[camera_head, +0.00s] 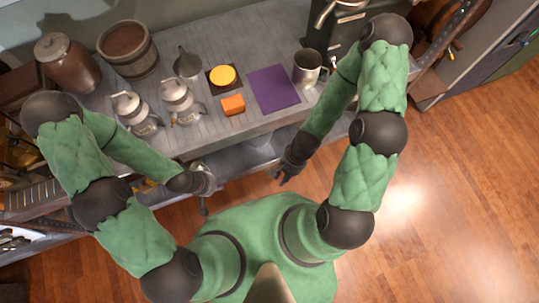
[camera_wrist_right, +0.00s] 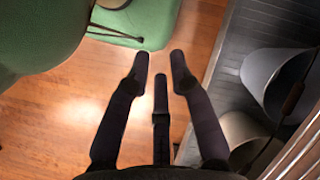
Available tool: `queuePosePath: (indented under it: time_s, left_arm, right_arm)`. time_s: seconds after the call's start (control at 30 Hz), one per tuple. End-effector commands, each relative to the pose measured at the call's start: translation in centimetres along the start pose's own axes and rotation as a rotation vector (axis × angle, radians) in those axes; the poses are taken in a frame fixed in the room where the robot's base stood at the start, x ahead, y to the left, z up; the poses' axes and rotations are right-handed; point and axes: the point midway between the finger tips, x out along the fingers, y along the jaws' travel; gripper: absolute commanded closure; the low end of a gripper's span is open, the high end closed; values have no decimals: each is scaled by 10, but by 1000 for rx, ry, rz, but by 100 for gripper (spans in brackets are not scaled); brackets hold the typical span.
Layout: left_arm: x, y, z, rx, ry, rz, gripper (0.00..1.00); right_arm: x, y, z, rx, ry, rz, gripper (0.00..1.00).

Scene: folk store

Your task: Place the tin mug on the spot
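A grey metal tin mug (camera_head: 306,67) stands on the grey counter, just right of a flat purple square (camera_head: 272,89). The purple square lies bare on the counter; I cannot tell if it is the spot.
A yellow round thing (camera_head: 223,75) sits on a dark square, with an orange block (camera_head: 233,105) in front. Two lidded metal jugs (camera_head: 181,102), a funnel-like vessel (camera_head: 187,65), a wooden bucket (camera_head: 127,48) and a brown jar (camera_head: 68,62) stand left. A dark machine (camera_head: 337,27) stands behind the mug.

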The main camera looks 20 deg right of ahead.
Motion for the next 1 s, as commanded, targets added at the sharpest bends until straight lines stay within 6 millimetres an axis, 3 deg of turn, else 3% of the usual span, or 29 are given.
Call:
queuePosePath:
  time_s: [0.13, 0.33, 1.0]
  left_arm:
    - [0, 0, 0, 0, 0, 0, 100]
    - [0, 0, 0, 0, 0, 0, 100]
    - [0, 0, 0, 0, 0, 0, 100]
  right_arm:
    - [13, -20, -8, -309, 96, -7, 77]
    - [20, -47, -8, -543, 165, -57, 77]
    - [21, -52, -8, -584, 178, -71, 77]
